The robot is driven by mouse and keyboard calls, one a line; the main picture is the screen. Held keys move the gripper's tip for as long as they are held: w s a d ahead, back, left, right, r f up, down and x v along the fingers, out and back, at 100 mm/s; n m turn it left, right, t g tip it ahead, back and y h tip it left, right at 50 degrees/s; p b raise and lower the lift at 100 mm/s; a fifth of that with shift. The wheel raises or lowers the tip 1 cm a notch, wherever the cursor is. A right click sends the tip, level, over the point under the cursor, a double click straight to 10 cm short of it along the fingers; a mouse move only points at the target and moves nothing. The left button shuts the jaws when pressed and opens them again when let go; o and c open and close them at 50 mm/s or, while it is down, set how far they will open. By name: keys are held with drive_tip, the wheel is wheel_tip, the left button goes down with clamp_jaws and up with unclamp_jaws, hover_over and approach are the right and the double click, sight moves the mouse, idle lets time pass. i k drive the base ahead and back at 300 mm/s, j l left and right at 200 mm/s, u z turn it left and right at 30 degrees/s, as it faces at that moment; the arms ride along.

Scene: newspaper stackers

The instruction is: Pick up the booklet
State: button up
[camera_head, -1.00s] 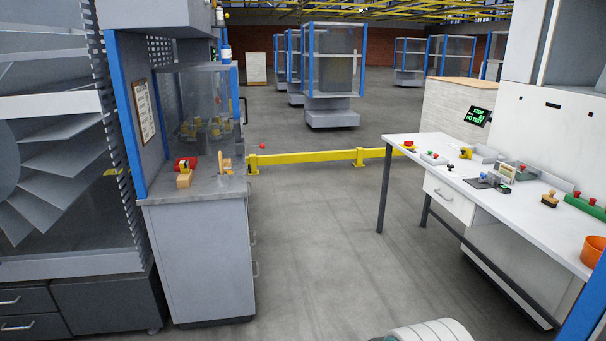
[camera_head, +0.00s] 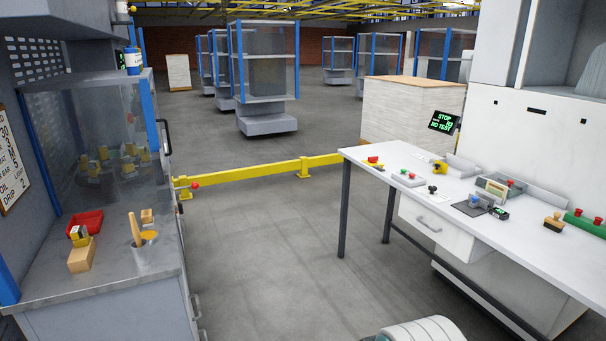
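I cannot make out a booklet for certain. A small cream and green item (camera_head: 493,188) stands among the things on the white table (camera_head: 400,213) at the right, but it is too small to identify. My gripper's fingers are not in view. A rounded white ribbed part shows at the bottom edge, apart from the table, and no fingertips show on it.
A grey workbench (camera_head: 110,285) with a red tray (camera_head: 85,224) and a metal cup (camera_head: 146,248) stands at the left. A low yellow barrier (camera_head: 255,172) crosses behind. The grey floor (camera_head: 270,270) between bench and table is clear. Glass-sided stackers (camera_head: 265,70) stand farther back.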

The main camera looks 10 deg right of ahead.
sight(499, 191)
drive_tip(key=i+l+z, duration=0.2)
drive_tip(key=i+z, duration=0.7)
drive_tip(key=i+j+z, duration=0.15)
drive_tip(key=i+z, duration=0.25)
drive_tip(key=i+l+u, duration=0.1)
drive_tip(key=i+l, duration=0.15)
drive_tip(key=i, duration=0.35)
drive_tip(key=i+l+u, duration=0.1)
drive_tip(key=i+l, duration=0.25)
drive_tip(key=i, duration=0.2)
drive_tip(key=i+l+u, duration=0.1)
drive_tip(key=i+l, duration=0.25)
drive_tip(key=i, duration=0.2)
